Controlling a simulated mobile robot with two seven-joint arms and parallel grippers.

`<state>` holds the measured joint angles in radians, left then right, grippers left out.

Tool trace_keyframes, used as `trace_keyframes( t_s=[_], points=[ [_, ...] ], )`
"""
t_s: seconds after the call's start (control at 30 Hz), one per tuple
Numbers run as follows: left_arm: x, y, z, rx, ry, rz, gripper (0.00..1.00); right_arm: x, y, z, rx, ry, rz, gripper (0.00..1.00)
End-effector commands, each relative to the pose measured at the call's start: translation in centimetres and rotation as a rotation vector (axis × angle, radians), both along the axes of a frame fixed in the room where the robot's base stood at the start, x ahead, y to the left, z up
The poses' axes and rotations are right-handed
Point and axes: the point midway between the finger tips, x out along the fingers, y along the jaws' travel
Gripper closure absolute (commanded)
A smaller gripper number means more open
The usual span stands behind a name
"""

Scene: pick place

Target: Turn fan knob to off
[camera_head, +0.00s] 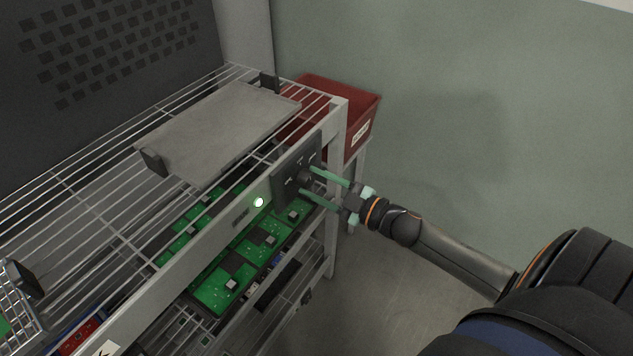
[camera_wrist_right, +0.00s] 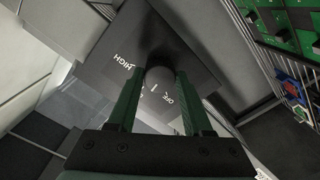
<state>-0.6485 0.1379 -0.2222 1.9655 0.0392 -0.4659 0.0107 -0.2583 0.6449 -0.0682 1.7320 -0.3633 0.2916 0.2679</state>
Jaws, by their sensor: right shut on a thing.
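The fan knob (camera_wrist_right: 158,78) is a dark round knob on a dark control panel (camera_head: 289,188) at the end of the rack's front rail. The panel shows in the right wrist view (camera_wrist_right: 112,50) with the labels "HIGH" and "OFF" around the knob. A short white mark shows at the knob's lower edge; the exact setting is hard to tell. My right gripper (camera_head: 308,182) has its green fingers on either side of the knob and is shut on it; the fingers also show in the right wrist view (camera_wrist_right: 159,88). My left gripper is not in view.
A wire rack (camera_head: 90,235) carries a grey flat plate (camera_head: 215,130) on top and green circuit boards below. A lit round green-white button (camera_head: 258,202) sits left of the panel. A red bin (camera_head: 362,125) stands behind the rack's end. Open floor lies to the right.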

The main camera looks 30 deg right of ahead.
Motion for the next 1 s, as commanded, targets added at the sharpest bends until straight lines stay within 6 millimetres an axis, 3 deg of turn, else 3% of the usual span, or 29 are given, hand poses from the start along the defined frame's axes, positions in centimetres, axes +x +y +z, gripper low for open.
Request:
trace_keyframes(
  t_s=[0.6, 1.0],
  points=[
    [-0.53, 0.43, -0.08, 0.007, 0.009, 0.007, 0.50, -0.02, 0.01, -0.03, -0.522, -0.214, 0.001, 1.00],
    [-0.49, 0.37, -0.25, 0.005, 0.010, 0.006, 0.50, -0.02, -0.03, -0.01, -0.762, -0.314, 0.001, 1.00]
  ],
)
